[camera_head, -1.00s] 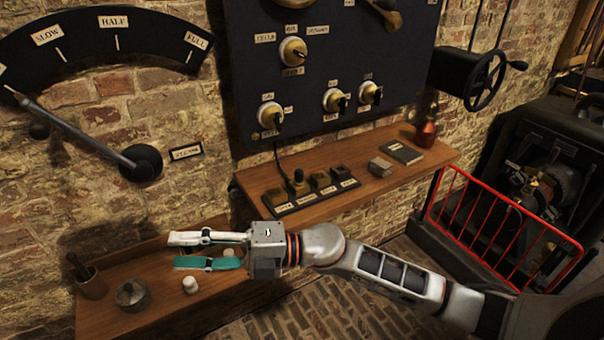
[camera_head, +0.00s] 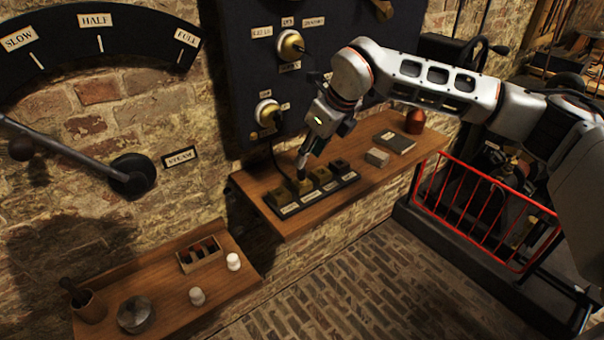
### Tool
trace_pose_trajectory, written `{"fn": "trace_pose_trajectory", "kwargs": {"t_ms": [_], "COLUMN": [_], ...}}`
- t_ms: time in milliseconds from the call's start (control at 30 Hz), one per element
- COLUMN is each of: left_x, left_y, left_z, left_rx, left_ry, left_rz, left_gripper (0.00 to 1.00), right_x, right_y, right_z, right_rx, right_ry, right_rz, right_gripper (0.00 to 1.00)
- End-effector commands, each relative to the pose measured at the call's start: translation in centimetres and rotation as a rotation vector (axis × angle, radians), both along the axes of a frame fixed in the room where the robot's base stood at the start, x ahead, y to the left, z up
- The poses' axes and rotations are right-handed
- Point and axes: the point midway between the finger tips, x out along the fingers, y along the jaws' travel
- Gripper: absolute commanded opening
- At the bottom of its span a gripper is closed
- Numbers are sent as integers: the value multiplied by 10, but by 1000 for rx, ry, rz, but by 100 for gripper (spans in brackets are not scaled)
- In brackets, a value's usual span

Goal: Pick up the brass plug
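The brass plug (camera_head: 304,185) stands upright in a block on the black labelled strip on the upper wooden shelf. My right gripper (camera_head: 303,165) points down from above, with its fingertips at the top of the plug. The fingers are seen edge-on and cover the plug's upper part. I cannot tell whether they are apart or closed on it. A dark cord (camera_head: 274,155) hangs from the wall panel down to the strip, close to the plug. My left gripper is not in view.
Other blocks (camera_head: 339,167) sit beside the plug on the strip. A grey box (camera_head: 377,157), dark book (camera_head: 394,142) and copper flask (camera_head: 415,122) stand farther right. The lower shelf holds a small crate (camera_head: 201,257), white knobs, a round pot (camera_head: 134,314) and a mortar. A red railing (camera_head: 480,215) stands right.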

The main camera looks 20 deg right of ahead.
Motion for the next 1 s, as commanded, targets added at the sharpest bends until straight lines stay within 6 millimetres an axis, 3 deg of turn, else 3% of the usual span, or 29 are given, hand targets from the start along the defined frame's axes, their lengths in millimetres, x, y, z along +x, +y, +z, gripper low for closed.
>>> {"fn": "trace_pose_trajectory", "kwargs": {"t_ms": [433, 700, 967, 1000], "left_x": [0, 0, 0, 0], "left_y": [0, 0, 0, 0], "left_z": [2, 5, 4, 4], "left_rx": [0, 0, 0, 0], "left_ry": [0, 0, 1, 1], "left_rz": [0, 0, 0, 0], "left_gripper": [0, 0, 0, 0], "right_x": [13, 25, 27, 27], "right_y": [3, 9, 10, 10], "right_z": [-31, -66, -71, -71], "right_rx": [-10, -9, -9, -9], "right_ry": [-2, -2, -4, -4], "right_rz": [-8, -7, -7, -7], "right_gripper": [38, 38, 38, 30]}}
